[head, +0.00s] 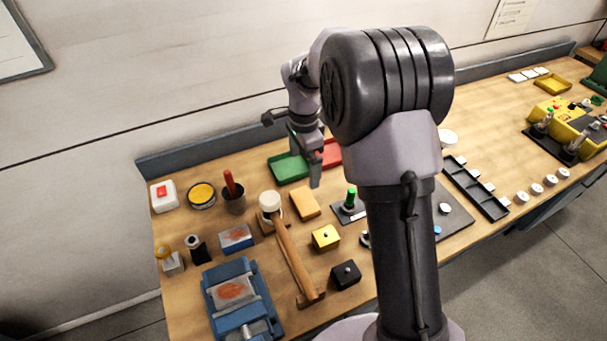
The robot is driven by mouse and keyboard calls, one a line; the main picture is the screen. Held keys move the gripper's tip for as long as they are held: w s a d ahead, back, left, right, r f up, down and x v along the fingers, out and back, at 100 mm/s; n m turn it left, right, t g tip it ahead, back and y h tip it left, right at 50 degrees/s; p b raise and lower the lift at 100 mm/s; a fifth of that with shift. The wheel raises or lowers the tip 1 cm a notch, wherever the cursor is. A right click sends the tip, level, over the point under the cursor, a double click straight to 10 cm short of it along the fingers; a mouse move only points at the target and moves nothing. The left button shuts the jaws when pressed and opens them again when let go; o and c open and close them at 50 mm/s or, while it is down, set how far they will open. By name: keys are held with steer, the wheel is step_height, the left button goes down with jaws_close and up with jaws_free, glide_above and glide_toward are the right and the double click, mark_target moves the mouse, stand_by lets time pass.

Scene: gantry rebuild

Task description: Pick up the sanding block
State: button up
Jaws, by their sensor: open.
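The tan-orange rectangular block (304,203), which looks like the sanding block, lies flat on the wooden workbench (205,290), to the right of the mallet's white head. My gripper (312,172) is open and points down just above and behind this block, near the front of the green and red trays. One finger shows clearly and the other is partly hidden. I see no contact with the block, though the exact height of the fingertips is hard to tell.
The mallet (292,255) lies left of the block. A green-topped tool on a dark base (349,204) stands right, and a yellow block (326,238) in front. The green tray (288,167) is behind. A blue vise (238,300) is front left. My arm hides part of the bench.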

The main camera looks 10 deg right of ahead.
steer(key=b, duration=0.2)
glide_above(304, 200)
steer(key=f, duration=1)
steer(key=shift+s+a+f, duration=0.15)
steer(key=shift+s+f, duration=0.05)
steer(key=shift+s, duration=0.05)
steer(key=f, duration=0.1)
steer(key=f+b, duration=0.1)
steer(key=f, duration=0.1)
steer(key=f+b, duration=0.1)
steer(key=f, duration=0.1)
steer(key=shift+w+d+f, duration=0.2)
steer(key=shift+w, duration=0.05)
steer(key=shift+s+r, duration=0.1)
steer(key=shift+c, duration=1.1)
steer(key=c, duration=0.9)
steer(key=shift+o, duration=0.2)
step_height(304, 200, up, 10)
steer(key=p, duration=0.2)
steer(key=shift+p, duration=0.4)
